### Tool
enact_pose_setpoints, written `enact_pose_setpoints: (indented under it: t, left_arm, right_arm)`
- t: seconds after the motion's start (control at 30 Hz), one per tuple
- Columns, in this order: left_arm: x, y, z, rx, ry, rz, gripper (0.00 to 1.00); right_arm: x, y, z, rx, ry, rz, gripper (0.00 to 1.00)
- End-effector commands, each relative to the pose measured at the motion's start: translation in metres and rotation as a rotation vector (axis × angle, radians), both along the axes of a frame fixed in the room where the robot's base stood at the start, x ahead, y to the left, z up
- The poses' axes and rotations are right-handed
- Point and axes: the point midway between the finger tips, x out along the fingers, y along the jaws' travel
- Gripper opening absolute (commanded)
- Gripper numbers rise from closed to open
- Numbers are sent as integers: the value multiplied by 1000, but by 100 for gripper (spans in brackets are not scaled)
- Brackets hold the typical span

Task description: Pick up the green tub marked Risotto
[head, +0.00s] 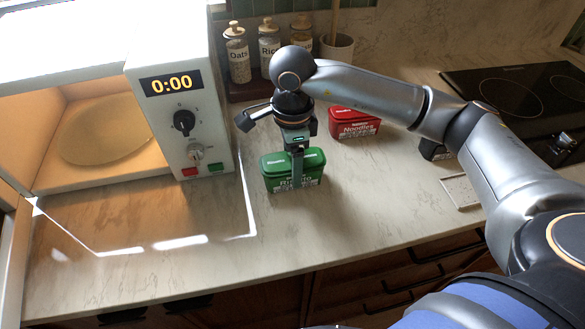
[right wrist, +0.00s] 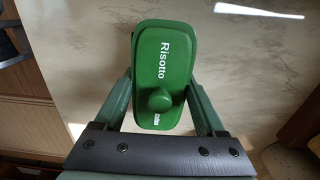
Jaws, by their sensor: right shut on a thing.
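The green tub marked Risotto (head: 281,183) stands upright on the pale marble counter, just right of the microwave. My right gripper (head: 298,170) reaches down over it from above, with a finger in front of the tub's near side. In the right wrist view the tub's green lid (right wrist: 166,62) with its knob and the word Risotto lies between the two fingers of the right gripper (right wrist: 163,110). The right gripper is shut on the tub. I cannot clearly tell any gap between tub and counter. My left gripper is not in view.
A red Noodles tub (head: 354,122) stands behind and to the right. The open, lit microwave (head: 205,150) is on the left. Labelled jars (head: 238,58) stand at the back. A black hob (head: 500,85) is at the right. The counter (head: 215,255) in front is clear.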

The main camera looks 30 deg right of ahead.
Motion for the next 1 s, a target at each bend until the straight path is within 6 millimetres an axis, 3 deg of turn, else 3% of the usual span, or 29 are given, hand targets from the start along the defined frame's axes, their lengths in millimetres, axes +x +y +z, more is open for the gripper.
enact_pose_setpoints:
  t: [0.07,0.57,0.83,1.0]
  left_arm:
    - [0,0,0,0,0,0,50]
    - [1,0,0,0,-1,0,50]
    - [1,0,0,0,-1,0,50]
    - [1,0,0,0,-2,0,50]
  right_arm:
    - [0,0,0,0,0,0,55]
    - [0,0,1,1,-2,0,0]
    - [1,0,3,1,-2,0,0]
    - [1,1,15,2,-5,0,0]
